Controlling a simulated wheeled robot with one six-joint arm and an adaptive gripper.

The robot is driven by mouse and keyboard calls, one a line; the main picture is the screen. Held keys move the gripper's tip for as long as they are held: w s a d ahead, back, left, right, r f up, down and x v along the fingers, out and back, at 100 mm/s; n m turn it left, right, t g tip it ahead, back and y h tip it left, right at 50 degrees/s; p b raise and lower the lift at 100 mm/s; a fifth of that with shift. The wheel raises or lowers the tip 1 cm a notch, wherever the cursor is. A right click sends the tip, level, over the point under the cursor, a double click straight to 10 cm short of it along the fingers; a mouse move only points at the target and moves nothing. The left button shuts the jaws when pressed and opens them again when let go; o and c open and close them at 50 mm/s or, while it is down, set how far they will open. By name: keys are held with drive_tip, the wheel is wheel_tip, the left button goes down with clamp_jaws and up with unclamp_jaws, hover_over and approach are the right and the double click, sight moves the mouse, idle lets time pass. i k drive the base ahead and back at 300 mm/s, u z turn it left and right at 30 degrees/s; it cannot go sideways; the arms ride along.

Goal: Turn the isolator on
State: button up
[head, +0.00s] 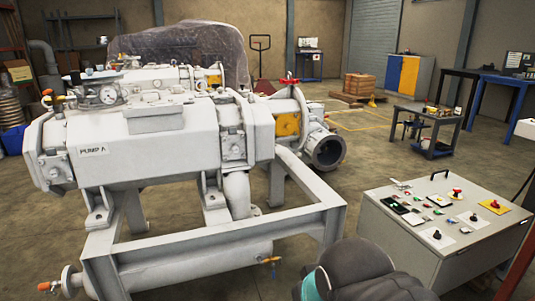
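A grey control desk (405,243) stands at the lower right, with several switches and buttons on its sloping top. A red knob on a yellow plate (494,206) sits near the desk's right edge and looks like the isolator; its setting is too small to read. A second red-and-yellow control (455,193) sits to its left, near the back edge. Part of my dark arm with a teal band shows at the bottom centre, in front of the desk's left side. My gripper's fingers are not in view.
A large white pump marked PUMP A (130,148) on a grey steel frame (240,230) fills the left. A small cart (425,121) and a blue bench (505,82) stand behind the desk. Open floor lies between the pump and the cart.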

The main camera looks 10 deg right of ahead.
sight(496, 205)
drive_tip(key=z, duration=0.45)
drive_tip(key=i, duration=1.6)
drive_tip(key=z, duration=1.75)
drive_tip(key=i, duration=1)
drive_tip(key=z, duration=0.65)
